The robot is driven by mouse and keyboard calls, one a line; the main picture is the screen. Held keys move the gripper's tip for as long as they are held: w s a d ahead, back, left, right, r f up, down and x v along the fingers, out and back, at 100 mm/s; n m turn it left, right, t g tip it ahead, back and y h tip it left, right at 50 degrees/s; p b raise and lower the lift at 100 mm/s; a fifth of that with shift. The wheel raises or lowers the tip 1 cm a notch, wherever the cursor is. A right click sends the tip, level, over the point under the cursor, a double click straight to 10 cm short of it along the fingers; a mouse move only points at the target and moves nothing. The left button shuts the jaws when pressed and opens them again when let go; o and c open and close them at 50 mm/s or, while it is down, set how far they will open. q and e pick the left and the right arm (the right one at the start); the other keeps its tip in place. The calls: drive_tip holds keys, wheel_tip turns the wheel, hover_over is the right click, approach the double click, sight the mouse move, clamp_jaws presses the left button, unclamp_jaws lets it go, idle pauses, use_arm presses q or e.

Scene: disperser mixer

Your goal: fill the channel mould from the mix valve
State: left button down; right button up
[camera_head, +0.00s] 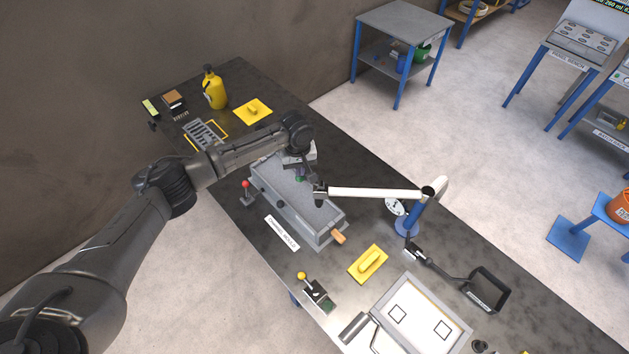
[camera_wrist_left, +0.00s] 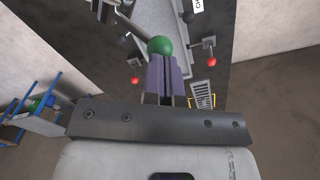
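The channel mould (camera_head: 322,232) is a long grey box on the dark bench, with a label along its near side. Its top shows a grey speckled surface. A green ball knob (camera_head: 300,179) stands over its far end, partly hidden by my left arm; it also shows in the left wrist view (camera_wrist_left: 160,45). My left gripper (camera_head: 299,171) is at this knob. In the left wrist view its fingers (camera_wrist_left: 168,62) are together, with the knob at their tips. They do not clearly wrap around it. The valve body is mostly hidden. My right gripper is out of view.
A white jointed arm (camera_head: 375,193) on a blue post reaches over the mould. A red-knobbed lever (camera_head: 246,185) stands beside it. Yellow floats (camera_head: 368,263), a yellow bottle (camera_head: 214,88) and a white-lined tray (camera_head: 420,318) occupy the bench.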

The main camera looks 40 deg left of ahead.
use_arm(q)
drive_tip(key=shift+f+b, duration=0.45)
drive_tip(key=shift+f, duration=1.5)
idle(6.0)
